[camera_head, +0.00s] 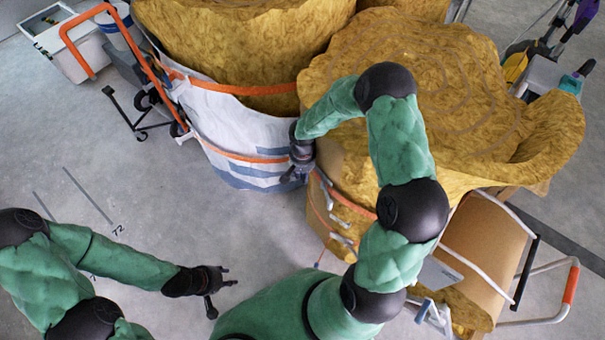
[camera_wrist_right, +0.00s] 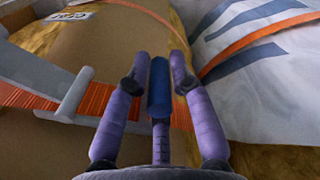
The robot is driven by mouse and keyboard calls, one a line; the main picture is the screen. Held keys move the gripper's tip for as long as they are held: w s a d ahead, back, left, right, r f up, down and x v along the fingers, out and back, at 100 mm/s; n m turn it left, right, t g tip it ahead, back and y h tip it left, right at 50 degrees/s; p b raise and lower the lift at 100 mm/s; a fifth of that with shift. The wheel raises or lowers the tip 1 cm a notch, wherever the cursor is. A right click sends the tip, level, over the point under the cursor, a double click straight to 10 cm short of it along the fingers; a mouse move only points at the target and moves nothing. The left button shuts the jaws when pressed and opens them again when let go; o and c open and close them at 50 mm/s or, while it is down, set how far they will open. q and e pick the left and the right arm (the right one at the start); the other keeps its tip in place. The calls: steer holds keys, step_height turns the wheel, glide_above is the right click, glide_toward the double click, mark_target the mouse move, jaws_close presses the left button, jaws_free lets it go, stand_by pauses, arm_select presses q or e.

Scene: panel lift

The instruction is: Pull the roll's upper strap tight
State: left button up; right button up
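The near roll (camera_head: 400,60) is yellow-brown insulation in brown wrap. Its upper orange strap (camera_head: 350,204) runs around the wrap, with grey metal buckle parts at the front. In the right wrist view the orange strap (camera_wrist_right: 95,98) passes through a grey buckle bar (camera_wrist_right: 75,95) and behind my fingers. My right gripper (camera_head: 290,176), also in the right wrist view (camera_wrist_right: 160,75), is at the roll's left side; its purple fingers are spread, with a blue-tipped piece between them. I cannot tell whether they touch the strap. My left gripper (camera_head: 224,286) is open and empty above the floor.
A second roll (camera_head: 245,45) in white-and-blue wrap (camera_head: 235,125) stands close on the left. An orange-handled cart (camera_head: 150,65) is at upper left. Grey floor at left is clear.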

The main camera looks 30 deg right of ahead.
jaws_close()
steer(key=shift+a+f, duration=0.1)
steer(key=shift+a, duration=0.2)
steer(key=s+a+b, duration=0.1)
steer(key=a+b, duration=0.3)
steer(key=a, duration=0.6)
steer(key=shift+a, duration=0.4)
steer(key=shift+s, duration=0.1)
steer(key=o, duration=0.7)
jaws_free()
steer(key=shift+a, duration=0.1)
